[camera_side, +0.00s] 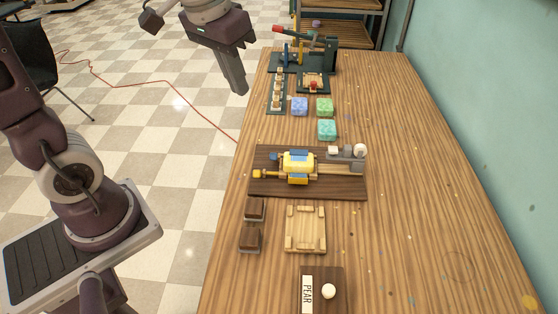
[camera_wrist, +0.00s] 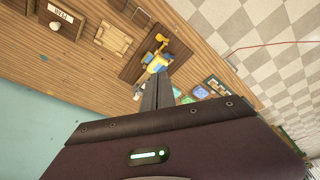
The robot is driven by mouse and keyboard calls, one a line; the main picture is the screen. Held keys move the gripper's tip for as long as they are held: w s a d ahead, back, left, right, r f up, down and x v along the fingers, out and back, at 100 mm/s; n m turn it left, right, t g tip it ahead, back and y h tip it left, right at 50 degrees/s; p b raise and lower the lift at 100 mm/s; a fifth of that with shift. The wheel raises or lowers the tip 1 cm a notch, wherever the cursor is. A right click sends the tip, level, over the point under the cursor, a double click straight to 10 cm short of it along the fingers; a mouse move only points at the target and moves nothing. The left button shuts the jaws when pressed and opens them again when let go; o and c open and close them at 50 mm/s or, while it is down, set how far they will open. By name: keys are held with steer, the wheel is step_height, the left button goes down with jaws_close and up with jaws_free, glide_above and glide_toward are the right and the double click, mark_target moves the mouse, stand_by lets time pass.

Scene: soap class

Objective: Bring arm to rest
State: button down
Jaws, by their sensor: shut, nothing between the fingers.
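My gripper (camera_side: 238,88) hangs in the air at the top of the side view, above the floor beside the table's left edge. Its fingers are shut together with nothing between them. In the wrist view the closed fingers (camera_wrist: 157,90) point toward the table. The wooden table (camera_side: 420,210) lies to the right of my gripper, and none of its objects touch the gripper.
A dark board with a yellow and blue device (camera_side: 298,163) sits mid-table. Soap-like blocks, blue (camera_side: 299,106), green (camera_side: 324,107) and teal (camera_side: 327,129), lie behind it. A press (camera_side: 320,52) stands at the back. A wooden tray (camera_side: 306,248) and PEAR board (camera_side: 336,296) are in front. The table's right side is mostly clear.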

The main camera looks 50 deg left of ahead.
steer(key=s+d+r+m+t, duration=0.1)
steer(key=s+d+t, duration=0.1)
steer(key=s, duration=1.2)
steer(key=shift+s+d, duration=0.25)
steer(key=shift+d, duration=0.1)
